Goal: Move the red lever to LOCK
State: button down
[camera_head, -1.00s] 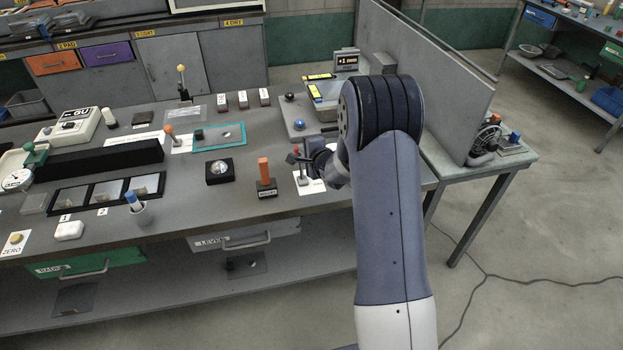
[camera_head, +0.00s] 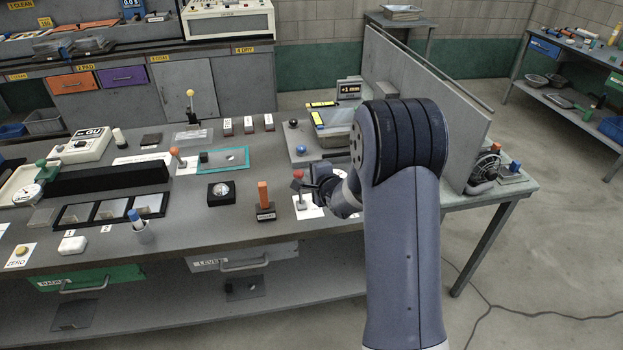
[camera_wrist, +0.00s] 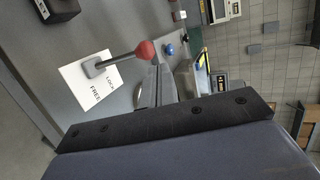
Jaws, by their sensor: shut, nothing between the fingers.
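The red lever (camera_head: 298,174) stands on a white card near the bench's front right. In the wrist view its round red knob (camera_wrist: 145,50) tops a grey stem rising from a small base on the card (camera_wrist: 76,84). The card reads FREE and LOCK; I cannot tell which word the stem leans toward. My gripper (camera_head: 313,181) is just right of the knob in the head view, shut and empty. In the wrist view its fingers (camera_wrist: 156,85) show just below the knob; I cannot tell whether they touch it.
An orange-handled block (camera_head: 264,203) stands left of the lever. A blue knob (camera_head: 301,149) and a yellow-marked device (camera_head: 322,115) sit behind it.

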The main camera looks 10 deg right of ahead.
jog(key=r+v, duration=0.1)
jog(key=v, duration=0.6)
jog(key=shift+w+r, duration=0.15)
jog(key=shift+r, duration=0.2)
jog(key=shift+w+f, duration=0.1)
jog(key=shift+w, duration=0.05)
